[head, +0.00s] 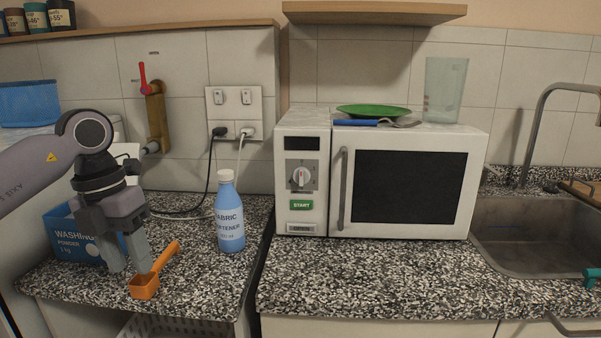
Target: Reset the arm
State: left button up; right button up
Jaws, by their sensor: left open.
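My left gripper (129,262) comes in from the left, pointing down over the left counter. It is open, with its fingertips just behind and left of an orange scoop (146,286). The scoop lies on the counter with its handle pointing back and right. I cannot tell whether a finger touches it. A blue box of washing powder (72,238) stands behind the gripper, partly hidden by it. A blue bottle of fabric softener (229,215) stands upright to the right. My right gripper is not in view.
A white microwave (473,160) stands on the right counter, with a green plate (373,110) and a clear tumbler (444,88) on top. A sink (540,240) is at the far right. A gap separates the counters. The counter (370,280) before the microwave is clear.

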pick_arm(q)
jog(key=s+d+f+n+g+h+p, duration=0.1)
jog(key=s+d+f+h, duration=0.15)
jog(key=d+h, duration=0.8)
jog(key=s+d+f+n+h+p, duration=0.15)
jog(key=s+d+h, duration=0.4)
jog(key=d, duration=0.85)
jog(key=w+a+f+n+t+y+p, duration=0.1)
jog(key=w+a+f+n+t+y, duration=0.25)
jog(key=n+t, duration=0.7)
jog(key=a+f+n+t+y+p, duration=0.25)
jog(key=a+f+n+t, duration=0.45)
jog(key=n, duration=0.6)
jog(key=s+a+f+n+g+y, duration=0.3)
jog(key=s+a+f+n+y, duration=0.1)
jog(key=s+f, duration=0.3)
jog(key=s+a+f+n+g+y, duration=0.3)
jog(key=s+a+f+n+y, duration=0.1)
jog(key=s+f, duration=0.4)
jog(key=shift+f+n+y+p, duration=0.35)
jog(key=shift+f+n+y, duration=0.3)
jog(key=shift+f, duration=0.25)
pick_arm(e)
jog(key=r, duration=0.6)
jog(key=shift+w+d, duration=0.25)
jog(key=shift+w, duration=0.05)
